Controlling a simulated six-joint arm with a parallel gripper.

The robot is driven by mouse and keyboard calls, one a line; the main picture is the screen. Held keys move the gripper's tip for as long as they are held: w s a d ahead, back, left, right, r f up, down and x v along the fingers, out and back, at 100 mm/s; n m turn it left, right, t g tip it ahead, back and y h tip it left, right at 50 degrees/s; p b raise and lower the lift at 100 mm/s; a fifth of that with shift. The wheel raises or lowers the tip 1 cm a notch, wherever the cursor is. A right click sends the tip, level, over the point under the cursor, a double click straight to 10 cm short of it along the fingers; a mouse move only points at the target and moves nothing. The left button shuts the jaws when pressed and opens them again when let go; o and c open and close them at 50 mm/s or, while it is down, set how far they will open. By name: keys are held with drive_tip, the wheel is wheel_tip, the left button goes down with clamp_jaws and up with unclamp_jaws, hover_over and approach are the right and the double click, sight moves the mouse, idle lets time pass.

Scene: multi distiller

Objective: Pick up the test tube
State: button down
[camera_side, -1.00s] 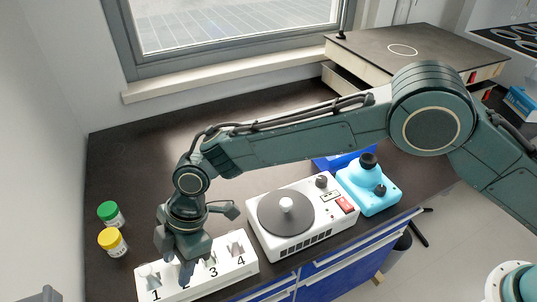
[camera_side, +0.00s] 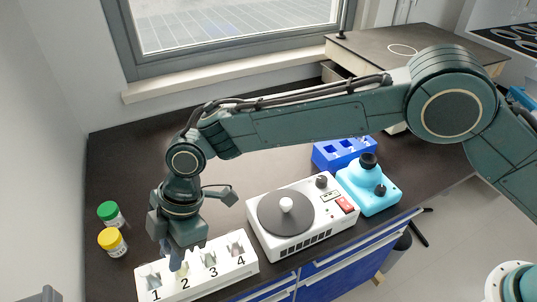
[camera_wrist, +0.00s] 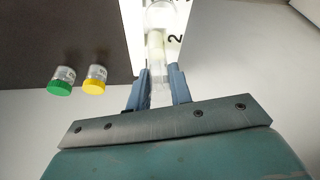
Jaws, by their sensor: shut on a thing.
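The test tube (camera_wrist: 157,45) is clear with pale contents and stands between my fingers in the wrist view. My gripper (camera_wrist: 158,76) is shut on it. In the side view my gripper (camera_side: 176,262) is over slot 2 of the white numbered rack (camera_side: 212,282), and a pale bit of the tube (camera_side: 183,270) shows below the fingers. I cannot tell whether its lower end is clear of the slot. The rack also shows at the top of the wrist view (camera_wrist: 136,40).
A green-capped jar (camera_side: 111,215) and a yellow-capped jar (camera_side: 113,242) stand to the left. A white stirrer with a round plate (camera_side: 285,211), a light-blue device (camera_side: 368,190) and a blue holder (camera_side: 340,152) are to the right. The dark bench behind my gripper is clear.

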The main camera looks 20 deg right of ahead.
wheel_tip(320, 180, up, 16)
idle(0.5)
idle(0.5)
